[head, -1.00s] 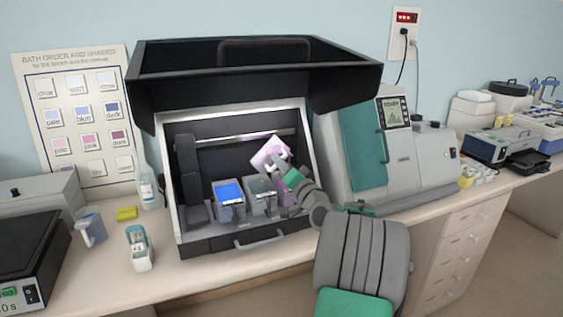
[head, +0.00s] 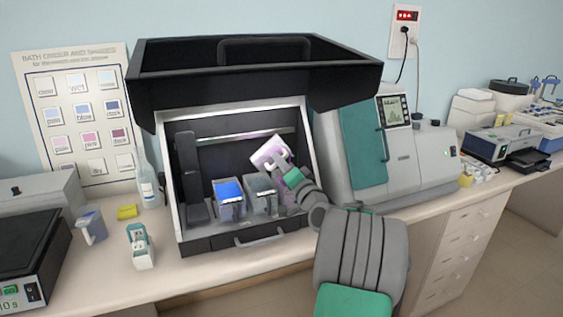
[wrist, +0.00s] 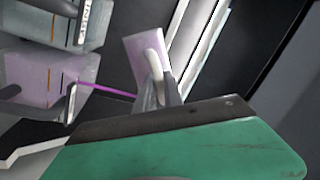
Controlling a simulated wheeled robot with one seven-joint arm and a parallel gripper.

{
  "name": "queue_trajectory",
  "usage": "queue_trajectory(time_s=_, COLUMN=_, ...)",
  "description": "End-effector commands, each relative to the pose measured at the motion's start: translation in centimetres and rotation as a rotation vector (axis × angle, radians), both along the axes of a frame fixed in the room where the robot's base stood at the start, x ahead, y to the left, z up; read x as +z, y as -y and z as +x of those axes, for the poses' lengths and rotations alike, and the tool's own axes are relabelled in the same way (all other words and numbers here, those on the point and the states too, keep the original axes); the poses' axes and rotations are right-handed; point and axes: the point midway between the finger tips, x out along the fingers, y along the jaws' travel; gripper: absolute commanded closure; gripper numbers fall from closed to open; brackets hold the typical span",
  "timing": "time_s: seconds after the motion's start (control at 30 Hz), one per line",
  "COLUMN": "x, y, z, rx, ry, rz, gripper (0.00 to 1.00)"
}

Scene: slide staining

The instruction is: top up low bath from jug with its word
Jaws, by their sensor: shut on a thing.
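A white jug tinted pink-purple (head: 266,151) is tilted in the opened black case. My gripper (head: 279,163) is shut on its handle. In the wrist view the jug (wrist: 143,50) shows with its pale handle, and a thin purple stream runs from near it to a bath with pinkish contents (wrist: 38,76). This bath has orange and dark marks on its wall. In the head view a blue-filled bath (head: 229,208) and a grey bath (head: 263,205) stand side by side in the case. My gripper partly hides what stands right of them.
A bath order and shades chart (head: 84,115) hangs on the wall. The case's raised lid (head: 255,75) overhangs the gripper. A teal-doored machine (head: 400,150) stands right.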

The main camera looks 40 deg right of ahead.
Motion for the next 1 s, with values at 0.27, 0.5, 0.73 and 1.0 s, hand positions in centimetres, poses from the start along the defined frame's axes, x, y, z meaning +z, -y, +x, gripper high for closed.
queue_trajectory(time_s=0.27, x=0.16, y=-0.01, z=0.0, rx=0.0, ry=0.002, rz=-0.002, gripper=1.0)
queue_trajectory(time_s=0.5, x=0.01, y=0.0, z=0.01, rx=0.002, ry=0.014, rz=0.033, gripper=1.0)
queue_trajectory(time_s=0.73, x=-0.21, y=0.03, z=-0.01, rx=0.005, ry=0.039, rz=0.097, gripper=1.0)
queue_trajectory(time_s=1.0, x=-0.22, y=0.04, z=-0.01, rx=0.005, ry=0.039, rz=0.096, gripper=1.0)
